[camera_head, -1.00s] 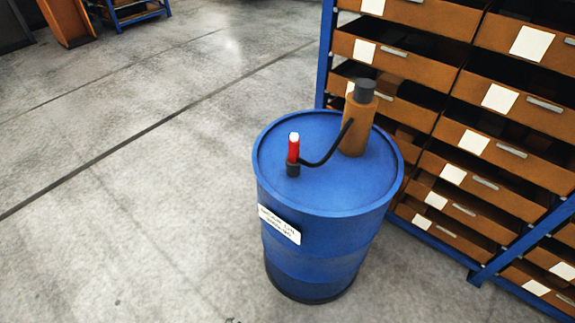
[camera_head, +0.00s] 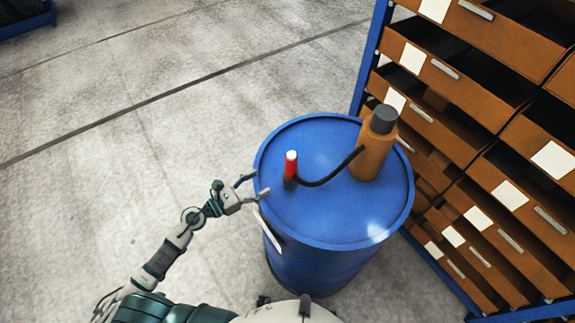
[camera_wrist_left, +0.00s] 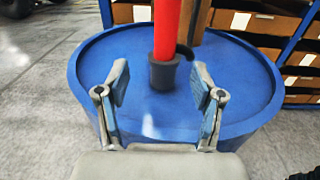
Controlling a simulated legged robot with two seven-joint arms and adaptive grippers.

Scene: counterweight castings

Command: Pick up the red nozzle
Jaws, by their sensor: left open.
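The red nozzle (camera_head: 291,164) has a white tip and stands upright in a dark holder (camera_head: 290,182) on top of the blue drum (camera_head: 320,225). A black hose runs from it to the orange-brown pump (camera_head: 374,150). My left gripper (camera_head: 257,184) is open at the drum's left rim, a short way left of the nozzle. In the left wrist view, the red nozzle (camera_wrist_left: 166,28) rises ahead of and between the open fingers (camera_wrist_left: 160,90), apart from them. Its top is out of that view. My right gripper is not in view.
A blue-framed rack with orange-brown drawers (camera_head: 460,135) stands close behind and right of the drum. The pump on the drum top stands right of the nozzle. The grey floor (camera_head: 130,110) left of the drum is clear.

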